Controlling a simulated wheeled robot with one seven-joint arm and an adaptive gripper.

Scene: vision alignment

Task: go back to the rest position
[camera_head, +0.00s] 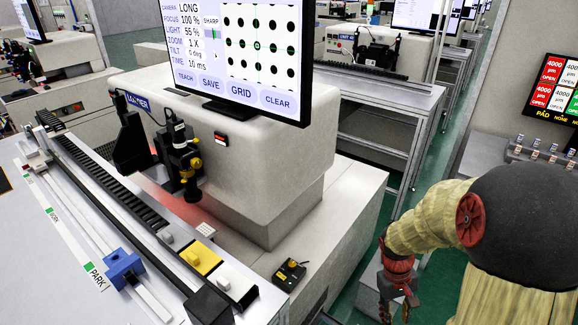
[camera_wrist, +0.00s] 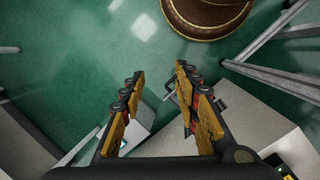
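My gripper (camera_head: 398,292) hangs at the lower right in the head view, at the end of my tan-sleeved arm. It points down, beside the machine bench and apart from it. In the wrist view my gripper (camera_wrist: 155,90) shows two orange-and-black fingers spread apart with nothing between them. Below them are the green floor (camera_wrist: 70,65) and pale box-like surfaces (camera_wrist: 250,118). The task names no object to handle.
The alignment machine (camera_head: 260,150) carries a monitor (camera_head: 240,45) with a dot grid. A blue slider block (camera_head: 123,268) sits on the rail near PARK. A small black-and-yellow control box (camera_head: 289,274) lies on the bench. A dark red-brown round object (camera_wrist: 205,15) stands on the floor.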

